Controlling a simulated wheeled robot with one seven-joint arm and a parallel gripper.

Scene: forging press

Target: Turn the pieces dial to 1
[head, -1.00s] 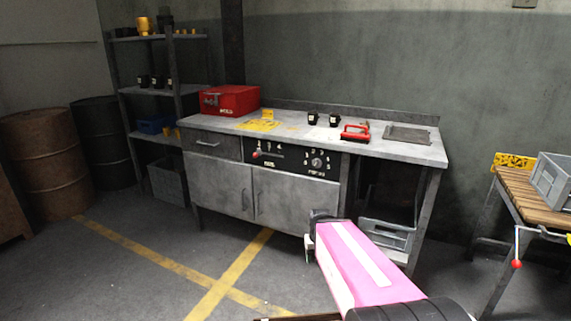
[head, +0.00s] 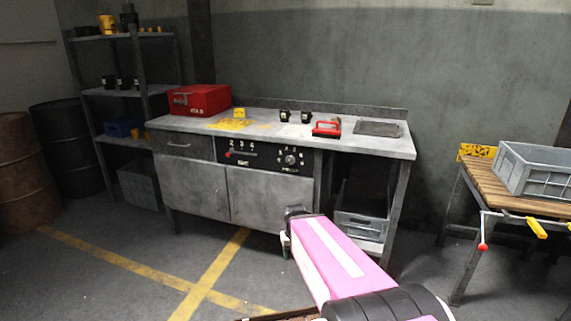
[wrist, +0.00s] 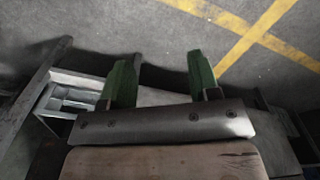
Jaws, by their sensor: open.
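The pieces dial (head: 290,160) is a small round knob on the right part of the black control panel (head: 262,158), set in the front of the grey metal workbench. White numbers ring it, too small to read its setting surely. A lever with a red knob (head: 228,155) sits on the panel's left part. My gripper (head: 287,244) is low in front of the bench, below and apart from the dial. In the wrist view my gripper (wrist: 160,82) shows two green fingers spread apart with nothing between them; it points down at the floor. The dial is not in the wrist view.
On the bench top (head: 385,145) stand a red toolbox (head: 200,99), black cups (head: 295,117) and a red-handled tool (head: 327,128). A grey crate (head: 361,227) sits under its right side. A wooden table (head: 505,189) holds another crate (head: 540,170). The floor in front is clear.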

